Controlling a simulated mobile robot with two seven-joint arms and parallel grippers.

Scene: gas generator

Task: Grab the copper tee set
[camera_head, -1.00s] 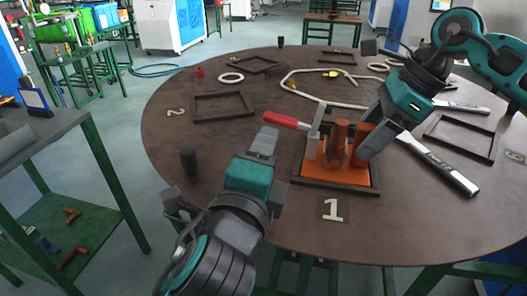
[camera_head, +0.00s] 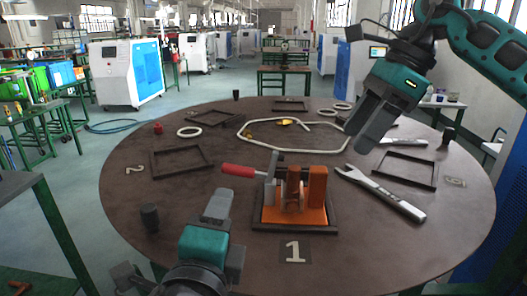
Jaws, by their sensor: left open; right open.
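A copper-coloured piece (camera_head: 18,287), which looks like a tee, shows at the bottom left corner, partly cut off. On the round table (camera_head: 135,205), an orange fixture (camera_head: 275,214) with a red-handled clamp (camera_head: 238,170) sits in a dark frame marked 1. A brown copper-coloured part (camera_head: 294,190) stands in the fixture; I cannot tell its exact shape. My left gripper (camera_head: 172,243) is open and empty, left of and nearer than the fixture.
A wrench (camera_head: 385,195) lies right of the fixture. Empty dark frames (camera_head: 153,165), a looped pale hose (camera_head: 335,152) and a dark cylinder (camera_head: 149,217) are also on the table. A green-legged side table (camera_head: 50,225) stands at the left.

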